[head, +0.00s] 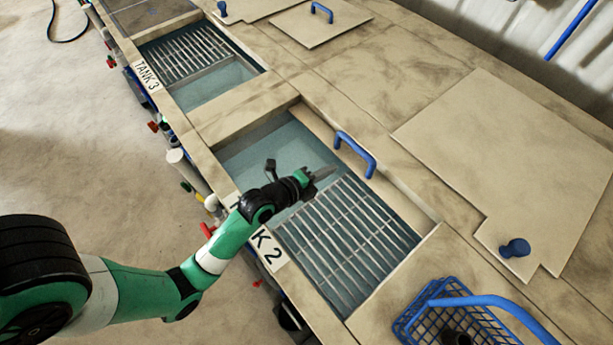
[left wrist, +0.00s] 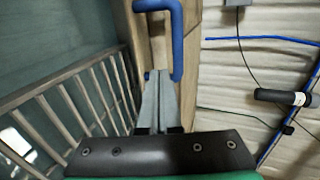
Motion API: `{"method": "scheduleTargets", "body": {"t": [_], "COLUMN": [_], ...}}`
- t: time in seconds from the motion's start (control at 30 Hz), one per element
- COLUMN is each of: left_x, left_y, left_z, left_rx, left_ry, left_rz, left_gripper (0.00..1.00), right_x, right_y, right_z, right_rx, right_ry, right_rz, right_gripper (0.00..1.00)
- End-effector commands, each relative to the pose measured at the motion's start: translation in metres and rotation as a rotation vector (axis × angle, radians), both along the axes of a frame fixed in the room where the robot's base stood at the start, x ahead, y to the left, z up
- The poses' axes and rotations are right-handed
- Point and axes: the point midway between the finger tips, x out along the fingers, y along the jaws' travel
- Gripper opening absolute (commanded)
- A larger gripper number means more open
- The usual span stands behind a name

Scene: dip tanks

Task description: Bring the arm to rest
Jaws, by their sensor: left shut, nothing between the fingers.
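My left arm, green and white, comes in from the left in the head view. Its gripper (head: 324,173) is over tank 2, above the edge of the slatted rack (head: 350,240) and short of a blue handle (head: 355,154). In the left wrist view the narrow grey fingers (left wrist: 158,100) are shut and empty. The blue handle (left wrist: 177,40) shows just beyond the fingertips there. I cannot tell whether they touch it. My right gripper is not in view.
A blue wire basket (head: 430,318) with dark contents stands at the lower right. Tank 3 (head: 215,84) is open, with a rack in it. Flat lids (head: 510,140) lie on the deck, one with a blue knob (head: 515,248). Pipes and valves line the tank fronts.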

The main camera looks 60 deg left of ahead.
Motion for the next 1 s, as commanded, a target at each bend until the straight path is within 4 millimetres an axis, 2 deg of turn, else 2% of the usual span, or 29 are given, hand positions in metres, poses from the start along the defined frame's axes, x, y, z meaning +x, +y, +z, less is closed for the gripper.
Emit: {"method": "scheduleTargets", "body": {"t": [0.1,0.3,0.8,0.87,0.93,0.97,1.0], "left_x": [-0.028,-0.052,-0.052,-0.042,-0.022,-0.012,0.003], "left_y": [-0.004,-0.009,-0.014,-0.018,-0.024,-0.028,-0.034], "left_z": [0.011,0.021,0.024,0.036,0.062,0.078,0.104], "left_rx": [0.002,0.000,0.002,0.011,0.030,0.040,0.058], "left_ry": [0.000,0.000,-0.005,-0.033,-0.092,-0.128,-0.185], "left_rz": [0.001,0.001,-0.012,-0.029,-0.059,-0.075,-0.095], "left_gripper": [0.00,0.00,0.00,0.00,0.00,0.00,0.00], "right_x": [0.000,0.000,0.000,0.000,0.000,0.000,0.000], "right_y": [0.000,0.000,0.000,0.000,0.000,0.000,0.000], "right_z": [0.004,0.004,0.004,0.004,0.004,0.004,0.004], "right_rx": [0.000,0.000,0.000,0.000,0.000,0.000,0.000], "right_ry": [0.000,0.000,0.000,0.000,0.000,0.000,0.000], "right_rz": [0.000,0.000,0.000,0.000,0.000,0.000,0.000], "right_gripper": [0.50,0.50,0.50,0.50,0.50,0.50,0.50]}}
